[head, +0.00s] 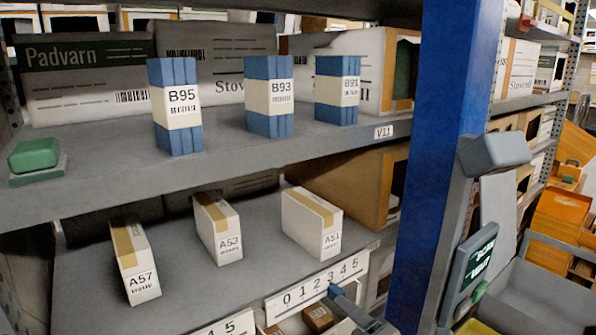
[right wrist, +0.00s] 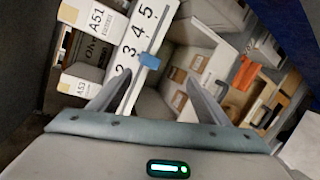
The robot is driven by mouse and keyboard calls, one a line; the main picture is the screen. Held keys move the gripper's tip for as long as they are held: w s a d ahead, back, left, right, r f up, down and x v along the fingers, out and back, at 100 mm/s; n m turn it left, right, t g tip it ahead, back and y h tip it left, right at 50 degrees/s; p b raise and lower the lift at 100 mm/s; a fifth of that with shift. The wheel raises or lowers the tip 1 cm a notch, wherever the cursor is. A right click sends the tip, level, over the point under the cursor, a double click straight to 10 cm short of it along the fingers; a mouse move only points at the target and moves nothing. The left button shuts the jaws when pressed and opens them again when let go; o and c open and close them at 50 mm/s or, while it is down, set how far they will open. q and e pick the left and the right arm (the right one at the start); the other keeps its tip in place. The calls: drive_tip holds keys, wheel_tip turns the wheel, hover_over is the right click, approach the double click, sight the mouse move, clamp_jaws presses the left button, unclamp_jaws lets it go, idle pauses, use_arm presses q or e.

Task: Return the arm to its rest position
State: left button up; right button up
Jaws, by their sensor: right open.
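My right gripper (head: 358,312) shows at the bottom of the head view, low in front of the lower shelf edge. In the right wrist view the gripper (right wrist: 160,76) has its two grey fingers apart, with nothing held between them. A white number strip (head: 300,291) is fixed to the lower shelf edge, and a blue tab (head: 335,290) sits on it near the 3. In the right wrist view the tab (right wrist: 149,60) lies beyond the fingertips; whether a finger touches it I cannot tell. My left gripper is not in view.
White boxes A57 (head: 135,262), A53 (head: 218,228) and A51 (head: 312,222) stand on the lower shelf. Blue-white packs B95, B93 (head: 270,97) and B91 stand above. A blue post (head: 440,150) rises right of the gripper. A grey bin (head: 540,300) is at lower right.

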drive_tip(key=s+d+f+m+g+h, duration=0.2)
drive_tip(key=s+d+f+m, duration=0.1)
drive_tip(key=s+f+m, duration=0.45)
drive_tip(key=s+d+f+m+g+h, duration=0.2)
drive_tip(key=s+f+m, duration=0.5)
drive_tip(key=f, duration=0.2)
drive_tip(key=s+d+f+m+g+h, duration=0.1)
drive_tip(key=s+d+f+m+g, duration=0.15)
drive_tip(key=s, duration=0.35)
drive_tip(key=s+d+f+m+g, duration=0.1)
drive_tip(key=s+f+m+g, duration=0.1)
drive_tip(key=s+f+m, duration=0.35)
drive_tip(key=s+d+f+m+g+h, duration=0.1)
drive_tip(key=s+d+f+m+g, duration=0.1)
drive_tip(key=s, duration=0.6)
wheel_tip(320, 180, down, 32)
drive_tip(key=s+r+g+b, duration=0.1)
drive_tip(key=s+b, duration=0.1)
drive_tip(key=s+d+f+g+b, duration=0.1)
drive_tip(key=s+d+f+b, duration=0.1)
drive_tip(key=s+f, duration=1.5)
drive_tip(key=shift+s+d+f, duration=0.35)
drive_tip(key=shift+d+f, duration=0.3)
drive_tip(key=shift+f, duration=0.3)
